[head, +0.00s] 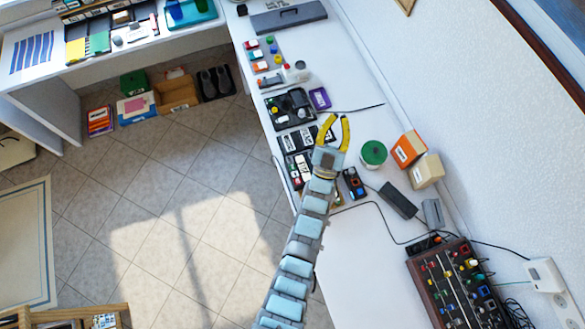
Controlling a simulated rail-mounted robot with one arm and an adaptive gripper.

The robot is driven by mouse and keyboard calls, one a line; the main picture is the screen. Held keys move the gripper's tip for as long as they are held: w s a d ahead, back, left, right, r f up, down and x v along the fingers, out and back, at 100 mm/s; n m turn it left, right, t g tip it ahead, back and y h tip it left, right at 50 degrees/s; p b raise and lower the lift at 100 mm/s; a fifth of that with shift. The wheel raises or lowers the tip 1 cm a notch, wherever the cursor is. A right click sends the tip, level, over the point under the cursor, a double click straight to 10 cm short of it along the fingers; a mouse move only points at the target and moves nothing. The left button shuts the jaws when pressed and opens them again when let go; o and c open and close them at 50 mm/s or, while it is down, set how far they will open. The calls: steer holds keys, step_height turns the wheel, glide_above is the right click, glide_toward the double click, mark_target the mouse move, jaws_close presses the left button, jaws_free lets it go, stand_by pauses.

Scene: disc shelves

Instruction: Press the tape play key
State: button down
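My gripper (338,121) has two yellow fingers and is over the white bench, with a gap between its fingertips and nothing visible between them. A black open case or device (290,108) with small parts lies left of the fingertips. Black-and-white boxy items (299,141), perhaps cassettes or a tape unit, lie just left of the gripper, partly hidden by it. A small dark device with blue and orange spots (354,183) lies just right of my wrist. I cannot tell which of these is the tape player, and no play key can be made out.
A green-topped round tub (373,153), an orange box (408,149) and a tan box (426,171) stand right of the gripper. A mixer-like panel with knobs (455,285) sits at lower right. Cables cross the bench. The bench's lower middle (365,270) is clear.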

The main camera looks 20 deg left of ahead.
steer(key=w+a+f+n+g+y+b, duration=0.1)
steer(key=w+a+f+g+b, duration=0.25)
steer(key=w+a+f, duration=0.45)
steer(key=w+a+f+n+g+b, duration=0.15)
steer(key=w+a+f+g, duration=0.3)
steer(key=w+f, duration=0.65)
steer(key=a+f+g+b, duration=0.4)
steer(key=f+g, duration=0.1)
steer(key=f, duration=0.6)
steer(key=s+a+f+g+h+b, duration=0.1)
steer(key=s+f+g+b, duration=0.1)
steer(key=f+g, duration=0.1)
steer(key=s+a+f+n+g+h+b, duration=0.1)
steer(key=s+f+g+h+b, duration=0.1)
steer(key=s+f+g+b, duration=0.1)
steer(key=s+a+f+n+g+h+b, duration=0.1)
steer(key=s+f+g+h+b, duration=0.1)
steer(key=f+g, duration=0.1)
steer(key=shift+s+f+b, duration=0.35)
steer(key=shift+f+b, duration=0.05)
steer(key=shift+f, duration=0.5)
steer(key=s+d+r+g+h+b, duration=0.5)
steer(key=s+d+r, duration=0.3)
steer(key=s, duration=0.3)
steer(key=shift+s+r+n+h, duration=0.35)
steer(key=shift+r+h, duration=0.2)
steer(key=shift+h, duration=0.15)
steer(key=shift+d+f, duration=0.1)
